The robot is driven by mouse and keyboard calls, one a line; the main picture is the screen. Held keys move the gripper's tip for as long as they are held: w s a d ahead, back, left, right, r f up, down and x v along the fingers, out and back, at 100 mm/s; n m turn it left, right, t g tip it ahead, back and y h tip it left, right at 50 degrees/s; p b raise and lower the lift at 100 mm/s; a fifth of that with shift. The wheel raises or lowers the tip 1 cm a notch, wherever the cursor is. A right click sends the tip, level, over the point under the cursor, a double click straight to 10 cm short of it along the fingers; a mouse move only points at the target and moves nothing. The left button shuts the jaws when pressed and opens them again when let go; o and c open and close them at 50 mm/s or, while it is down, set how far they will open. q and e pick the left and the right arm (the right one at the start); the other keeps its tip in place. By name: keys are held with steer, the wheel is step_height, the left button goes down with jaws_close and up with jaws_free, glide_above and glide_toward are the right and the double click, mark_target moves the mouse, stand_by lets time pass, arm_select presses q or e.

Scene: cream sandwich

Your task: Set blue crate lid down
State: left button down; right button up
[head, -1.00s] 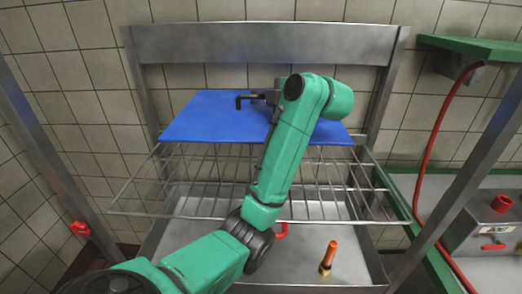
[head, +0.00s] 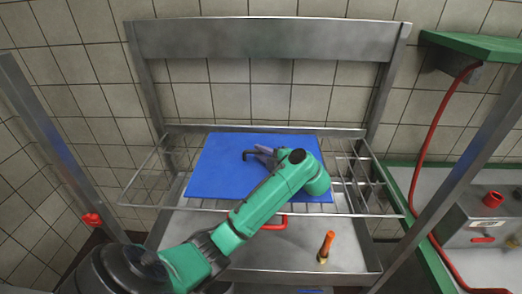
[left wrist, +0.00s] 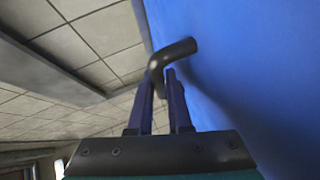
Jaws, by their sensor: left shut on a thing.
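The blue crate lid (head: 215,172) is a flat blue panel with a dark bent handle. In the head view it lies level at the wire rack, over its middle and left; I cannot tell whether it touches the wires. My left gripper (head: 262,156) is shut on the lid's handle (head: 248,155). In the left wrist view the two fingers (left wrist: 162,95) close on the dark handle (left wrist: 172,52), with the blue lid face (left wrist: 250,70) filling the right side. My left arm hides part of the lid's right side. My right gripper is not in view.
The wire rack (head: 140,190) hangs in a steel frame above a metal tray (head: 345,255). An orange-topped object (head: 326,246) stands on the tray. A red handle (head: 275,223) shows under the rack. A green-edged counter with a grey box (head: 488,222) is at right.

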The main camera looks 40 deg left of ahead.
arm_select(q)
steer(key=shift+w+a, duration=0.1)
steer(key=c, duration=0.8)
jaws_free()
steer(key=shift+c, duration=0.2)
steer(key=shift+d, duration=0.5)
steer(key=b+v, duration=0.3)
steer(key=v, duration=0.8)
steer(key=shift+s+d+r, duration=0.1)
steer(key=shift+s+r, duration=0.05)
steer(key=shift+s, duration=0.05)
